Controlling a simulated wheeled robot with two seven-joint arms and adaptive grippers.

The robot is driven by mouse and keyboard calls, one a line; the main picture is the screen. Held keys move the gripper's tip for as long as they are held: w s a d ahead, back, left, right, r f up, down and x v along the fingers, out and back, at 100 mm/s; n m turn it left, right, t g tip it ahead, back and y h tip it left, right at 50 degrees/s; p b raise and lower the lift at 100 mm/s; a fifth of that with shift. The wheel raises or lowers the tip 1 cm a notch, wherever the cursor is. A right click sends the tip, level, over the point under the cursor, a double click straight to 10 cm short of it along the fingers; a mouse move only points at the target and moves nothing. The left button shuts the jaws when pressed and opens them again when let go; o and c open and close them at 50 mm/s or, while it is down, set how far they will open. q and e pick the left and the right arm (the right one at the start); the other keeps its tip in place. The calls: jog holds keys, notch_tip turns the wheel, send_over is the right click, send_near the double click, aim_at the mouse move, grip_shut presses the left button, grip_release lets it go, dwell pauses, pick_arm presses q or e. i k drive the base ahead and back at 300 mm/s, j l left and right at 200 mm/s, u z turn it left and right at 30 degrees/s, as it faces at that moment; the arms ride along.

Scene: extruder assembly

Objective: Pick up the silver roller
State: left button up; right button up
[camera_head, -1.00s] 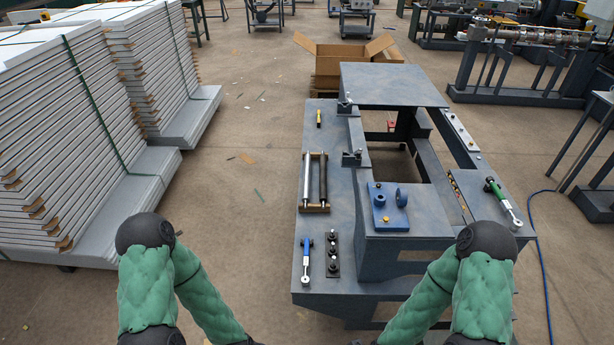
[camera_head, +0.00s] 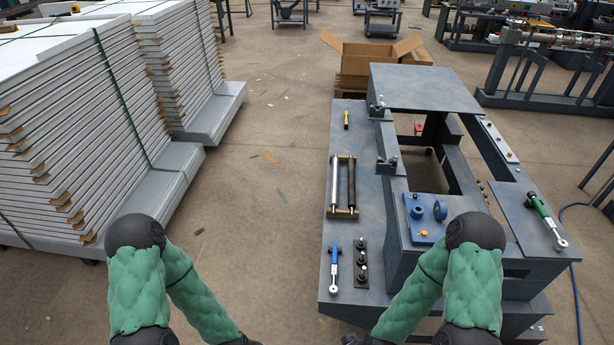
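The silver roller (camera_head: 334,184) lies lengthwise in a small wooden holder (camera_head: 343,213) on the left part of the blue-grey machine table. A black roller (camera_head: 351,185) lies beside it on the right in the same holder. Both of my green-sleeved arms show at the bottom of the head view, short of the rollers. My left arm points down toward the floor left of the table, and my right arm reaches over the table's near edge.
A blue-handled wrench (camera_head: 334,265) and a black plate with knobs (camera_head: 361,263) lie nearer on the table. A blue bracket (camera_head: 425,217) and a green-handled wrench (camera_head: 546,220) lie to the right. Stacked white panels (camera_head: 70,130) stand left.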

aim_at(334, 198)
jog(key=i+j+u, duration=0.75)
jog(key=i, duration=0.3)
jog(key=i+z, duration=0.35)
jog(key=i+j+z, duration=0.15)
jog(key=i+z, duration=0.15)
jog(key=i+l+z, duration=0.2)
jog(key=z, duration=0.25)
jog(key=i+l+z, duration=0.15)
jog(key=z, duration=0.3)
jog(key=i+z, duration=0.3)
jog(key=z, duration=0.15)
jog(key=i+z, duration=0.25)
jog(key=z, duration=0.2)
jog(key=i+z, duration=0.15)
jog(key=i+l, duration=0.05)
jog(key=i, duration=0.05)
